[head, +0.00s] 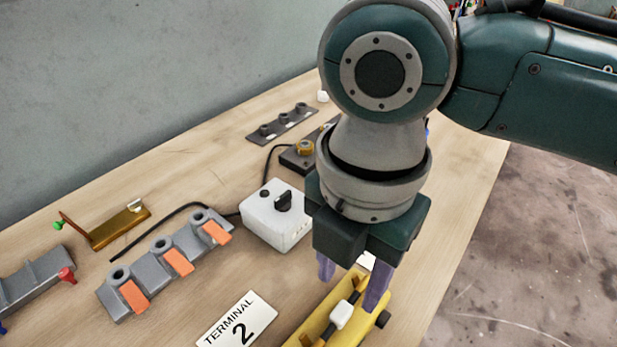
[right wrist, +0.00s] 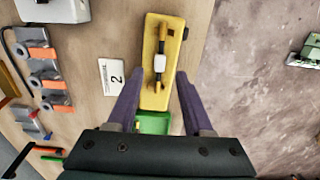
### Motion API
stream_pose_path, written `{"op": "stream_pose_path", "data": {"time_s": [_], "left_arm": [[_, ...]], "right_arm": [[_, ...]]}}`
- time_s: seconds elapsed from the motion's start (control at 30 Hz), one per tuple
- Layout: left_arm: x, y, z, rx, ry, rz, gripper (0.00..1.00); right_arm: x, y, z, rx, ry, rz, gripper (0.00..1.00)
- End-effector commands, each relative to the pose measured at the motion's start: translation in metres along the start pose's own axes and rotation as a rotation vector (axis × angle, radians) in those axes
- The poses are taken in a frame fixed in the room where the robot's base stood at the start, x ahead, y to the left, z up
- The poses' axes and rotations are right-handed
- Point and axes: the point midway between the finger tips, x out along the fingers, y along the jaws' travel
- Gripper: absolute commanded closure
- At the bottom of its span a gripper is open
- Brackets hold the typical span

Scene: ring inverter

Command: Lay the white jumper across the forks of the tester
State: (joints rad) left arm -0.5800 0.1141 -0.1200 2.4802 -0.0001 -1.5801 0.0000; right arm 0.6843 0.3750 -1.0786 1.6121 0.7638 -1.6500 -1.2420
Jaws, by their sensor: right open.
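The white jumper is a dark bar with a white block (head: 341,315) around its middle. It lies lengthwise over the yellow tester (head: 306,334), and the block also shows in the right wrist view (right wrist: 160,63). There the bar's ends appear to rest at the two brownish forks (right wrist: 161,32), though the exact seating is too small to tell. My right gripper (head: 350,282) is open and empty, its purple fingers apart above the tester. In the right wrist view its fingertips (right wrist: 157,80) point toward the tester, on either side of its near end. My left gripper is not in view.
A "TERMINAL 2" card (head: 238,322) lies left of the tester. A white box with a black knob (head: 277,215) and a grey block with orange tabs (head: 165,262) stand farther left. A green part (right wrist: 153,122) shows between the fingers. The table edge is close on the right.

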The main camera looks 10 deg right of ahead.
Motion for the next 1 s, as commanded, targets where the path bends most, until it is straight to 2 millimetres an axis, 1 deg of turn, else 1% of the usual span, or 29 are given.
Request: {"op": "stream_pose_path", "data": {"time_s": [0.03,0.1,0.2,0.3,0.4,0.53,0.57,0.67,0.77,0.8,0.83,0.87,0.9,0.97,1.0], "left_arm": [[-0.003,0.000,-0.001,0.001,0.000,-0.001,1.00],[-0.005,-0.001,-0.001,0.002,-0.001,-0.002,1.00],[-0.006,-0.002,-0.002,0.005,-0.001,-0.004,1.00],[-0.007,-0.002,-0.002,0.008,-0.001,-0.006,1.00],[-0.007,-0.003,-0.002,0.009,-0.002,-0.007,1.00],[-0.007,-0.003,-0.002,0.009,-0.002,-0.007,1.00],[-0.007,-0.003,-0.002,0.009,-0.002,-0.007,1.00],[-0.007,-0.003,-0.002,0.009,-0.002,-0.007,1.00],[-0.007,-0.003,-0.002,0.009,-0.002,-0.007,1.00],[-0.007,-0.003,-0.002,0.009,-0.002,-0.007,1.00],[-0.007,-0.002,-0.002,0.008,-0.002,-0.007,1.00],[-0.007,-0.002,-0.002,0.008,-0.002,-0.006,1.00],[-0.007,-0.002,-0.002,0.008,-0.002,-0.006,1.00],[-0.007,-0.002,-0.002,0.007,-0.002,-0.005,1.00],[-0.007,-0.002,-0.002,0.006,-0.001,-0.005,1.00]], "right_arm": [[-0.015,0.001,0.001,-0.002,-0.002,0.005,0.49],[-0.029,0.001,0.000,-0.001,0.000,0.004,0.49],[-0.047,0.001,0.000,-0.001,0.000,0.003,0.49],[-0.058,0.001,0.000,-0.001,0.000,0.002,0.49],[-0.064,0.000,0.000,0.000,0.001,0.000,0.49],[-0.065,0.000,-0.002,0.006,0.005,0.002,0.49],[-0.064,0.000,-0.004,0.015,0.011,0.007,0.49],[-0.057,0.000,-0.021,0.097,0.056,0.048,0.49],[-0.049,-0.002,-0.047,0.293,0.143,0.119,0.49],[-0.046,-0.003,-0.057,0.405,0.185,0.151,0.49],[-0.045,-0.005,-0.061,0.501,0.214,0.173,0.49],[-0.044,-0.007,-0.065,0.603,0.243,0.194,0.49],[-0.042,-0.012,-0.067,0.745,0.275,0.216,0.49],[-0.039,-0.023,-0.064,0.969,0.311,0.241,0.49],[-0.036,-0.033,-0.059,1.121,0.324,0.254,0.49]]}}
